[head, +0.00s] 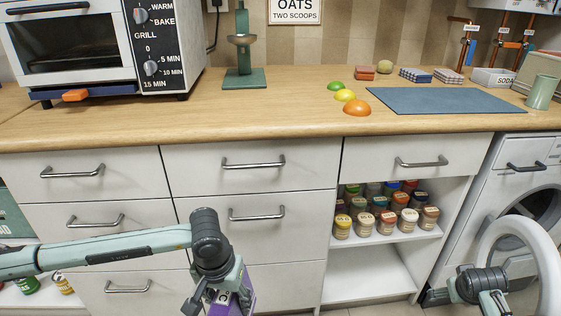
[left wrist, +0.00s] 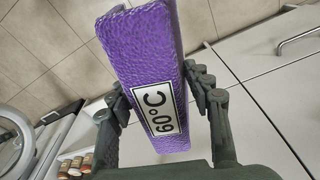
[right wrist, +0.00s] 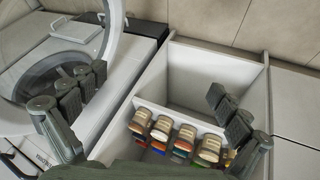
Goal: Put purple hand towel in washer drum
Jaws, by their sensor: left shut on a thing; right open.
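The purple hand towel (left wrist: 138,50), folded into a long bar with a white "60°C" label, is held between the fingers of my left gripper (left wrist: 160,92). In the head view the towel (head: 243,298) shows only partly below my left gripper (head: 222,297), in front of the drawers. The washer (head: 500,182) stands at the right with its round door (head: 488,250) swung open. The drum opening is partly hidden behind the door. My right gripper (right wrist: 155,88) is open and empty, beside the washer door and the open shelf.
An open shelf (head: 387,238) with several spice jars (head: 385,222) lies between the drawers (head: 245,213) and the washer. The worktop (head: 260,108) holds a toaster oven (head: 90,45), a blue mat (head: 445,100) and fruit. The drawer handles stick out.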

